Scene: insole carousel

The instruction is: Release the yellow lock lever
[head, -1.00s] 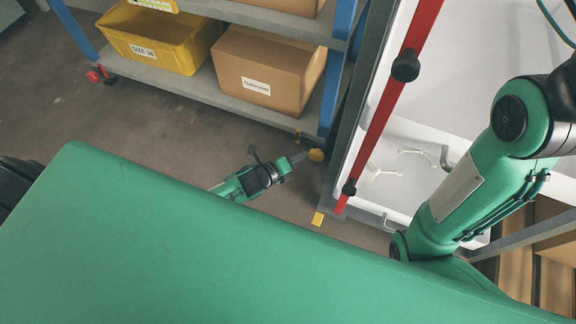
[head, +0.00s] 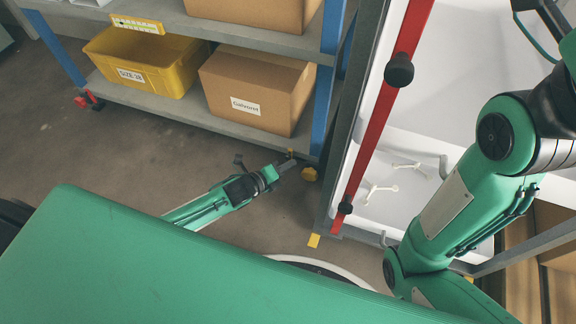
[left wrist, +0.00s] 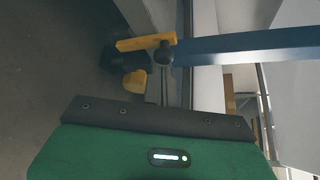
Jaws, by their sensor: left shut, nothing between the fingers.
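My left gripper (head: 288,165) is shut and empty, low by the foot of the blue rack post. In the head view, a small upright yellow piece (head: 291,153) is right at its fingertips, and a rounded yellow piece (head: 309,174) lies just to their right. In the left wrist view, a yellow bar (left wrist: 146,43) lies crosswise ahead of the gripper, with a rounded yellow piece (left wrist: 135,82) below it. I cannot tell for sure which piece is the lock lever, or whether the fingers touch it. My right gripper is out of view.
The rack's lower shelf (head: 150,106) holds a yellow bin (head: 145,65) and a cardboard box (head: 258,92). A blue post (head: 328,105) and a red-striped white panel (head: 378,125) stand to the right. A red and black caster (head: 90,99) is at the left. Floor between is clear.

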